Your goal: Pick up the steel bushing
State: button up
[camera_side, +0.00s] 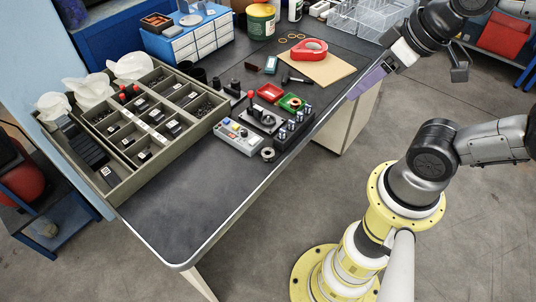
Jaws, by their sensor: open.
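A small grey ring-shaped part (268,154), which looks like the steel bushing, sits on the dark bench top near its front edge. It is just right of the grey control box with coloured buttons (238,137) and in front of a dark block with upright pins (292,128). My gripper (366,86) is to the upper right, past the bench's right edge, well apart from the bushing. Its purple fingers point down and left, with nothing seen between them. The gap between the fingers is hard to make out at this size.
A large compartment tray (112,190) fills the left side of the bench. Red (270,92) and green (290,103) small trays stand behind the pin block. The front left bench top is clear.

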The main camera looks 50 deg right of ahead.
jog(key=n+g, duration=0.6)
jog(key=n, duration=1)
send_over(268, 150)
notch_tip(268, 150, down, 23)
jog(key=shift+s+a+f, duration=0.1)
jog(key=shift+a+f, duration=0.05)
jog(key=shift+f, duration=0.9)
jog(key=shift+s+a+f, duration=0.1)
jog(key=shift+f, duration=0.95)
jog(key=shift+s+a+f, duration=0.1)
jog(key=shift+a+f, duration=0.05)
jog(key=shift+f, duration=0.9)
jog(key=shift+c, duration=0.2)
